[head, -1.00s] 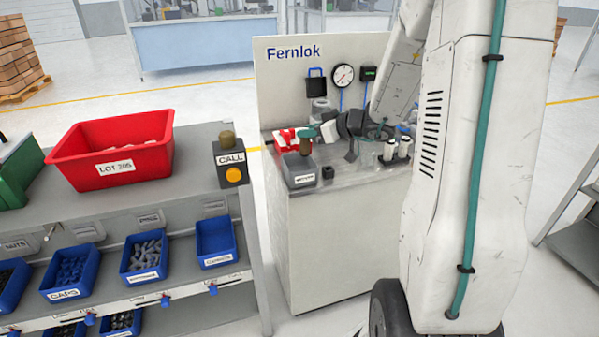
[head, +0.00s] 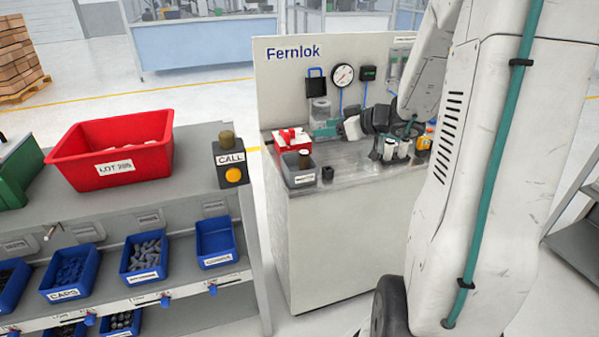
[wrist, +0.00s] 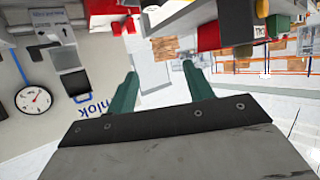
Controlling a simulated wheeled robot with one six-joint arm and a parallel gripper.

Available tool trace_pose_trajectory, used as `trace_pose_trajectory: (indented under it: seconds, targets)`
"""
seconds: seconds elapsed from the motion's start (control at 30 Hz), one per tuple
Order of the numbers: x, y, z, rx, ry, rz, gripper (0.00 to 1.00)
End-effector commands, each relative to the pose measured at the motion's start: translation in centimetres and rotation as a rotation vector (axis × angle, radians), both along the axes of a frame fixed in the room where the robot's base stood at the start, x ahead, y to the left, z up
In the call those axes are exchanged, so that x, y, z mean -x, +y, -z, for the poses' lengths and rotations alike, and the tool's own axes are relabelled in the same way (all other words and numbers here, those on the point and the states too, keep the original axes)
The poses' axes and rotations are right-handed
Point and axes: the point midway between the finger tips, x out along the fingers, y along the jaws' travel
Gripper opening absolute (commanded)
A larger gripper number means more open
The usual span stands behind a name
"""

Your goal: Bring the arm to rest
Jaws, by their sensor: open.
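My gripper (head: 319,131) is at the Fernlok bench (head: 345,225), above the bench top and in front of its back panel. Its two teal fingers also show in the wrist view (wrist: 161,86), spread wide apart with nothing between them. My arm's large white links fill the right of the head view and hide the right part of the bench.
A red block fixture (head: 290,139), a grey bin (head: 299,171) and a small black block (head: 327,173) sit on the bench's left side. A gauge (head: 342,75) is on the panel. A shelf with a red crate (head: 112,150) stands left.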

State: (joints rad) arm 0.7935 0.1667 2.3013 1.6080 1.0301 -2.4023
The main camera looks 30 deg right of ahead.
Motion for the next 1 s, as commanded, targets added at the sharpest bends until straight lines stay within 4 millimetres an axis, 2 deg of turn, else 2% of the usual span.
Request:
trace_pose_trajectory:
  seconds: [0.17,0.6,0.77,0.87,0.97,1.0]
  targets:
    - [1.0,-0.4,-0.4,-0.001,0.000,0.000,0.52]
    - [1.0,-0.4,-0.4,-0.005,0.002,0.001,0.52]
    - [1.1,-0.2,-0.4,-0.118,0.052,0.043,0.52]
    - [2.1,1.0,0.6,-0.274,0.176,0.062,0.52]
    - [4.2,3.2,1.5,-0.431,0.357,0.073,0.52]
    - [5.1,4.5,1.6,-0.478,0.438,0.073,0.52]
